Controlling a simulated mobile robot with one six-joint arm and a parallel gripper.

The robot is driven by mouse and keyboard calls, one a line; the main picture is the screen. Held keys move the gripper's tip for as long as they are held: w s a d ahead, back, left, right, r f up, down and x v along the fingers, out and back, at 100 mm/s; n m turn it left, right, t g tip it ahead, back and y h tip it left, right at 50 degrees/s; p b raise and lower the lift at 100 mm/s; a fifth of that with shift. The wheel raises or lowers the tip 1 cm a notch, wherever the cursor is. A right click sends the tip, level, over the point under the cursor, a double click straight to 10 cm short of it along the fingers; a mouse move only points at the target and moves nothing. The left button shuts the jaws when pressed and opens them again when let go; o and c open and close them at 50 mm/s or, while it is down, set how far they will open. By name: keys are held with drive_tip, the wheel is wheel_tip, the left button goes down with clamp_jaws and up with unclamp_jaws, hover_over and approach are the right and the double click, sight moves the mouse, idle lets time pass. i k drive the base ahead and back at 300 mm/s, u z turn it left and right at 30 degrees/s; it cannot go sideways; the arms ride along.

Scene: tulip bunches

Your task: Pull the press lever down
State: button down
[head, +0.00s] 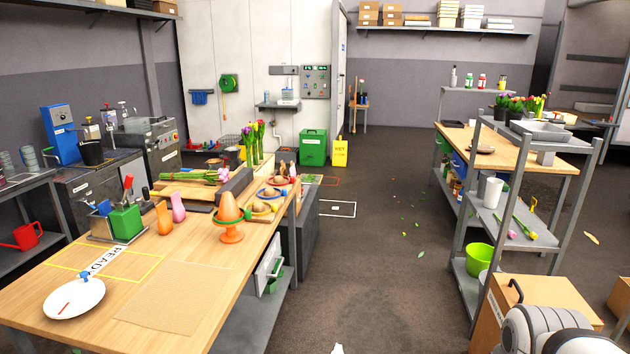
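I cannot pick out a press lever for certain in the head view. Grey machines stand along the left wall, among them a metal machine (152,146) with coloured knobs on its side. A blue box (60,133) with a dial stands beside a black bucket (92,153). Small upright parts rise behind them, too small to tell apart. My gripper is not in view. A white and grey rounded part at the bottom right looks like part of my own arm.
A grey shelf rack (508,226) and a wooden box (540,292) stand at the right. The floor (385,240) between is mostly clear.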

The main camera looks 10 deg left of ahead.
sight(129, 178)
drive_tip(key=i, duration=2.45)
drive_tip(key=u, duration=2.75)
drive_tip(key=i, duration=1)
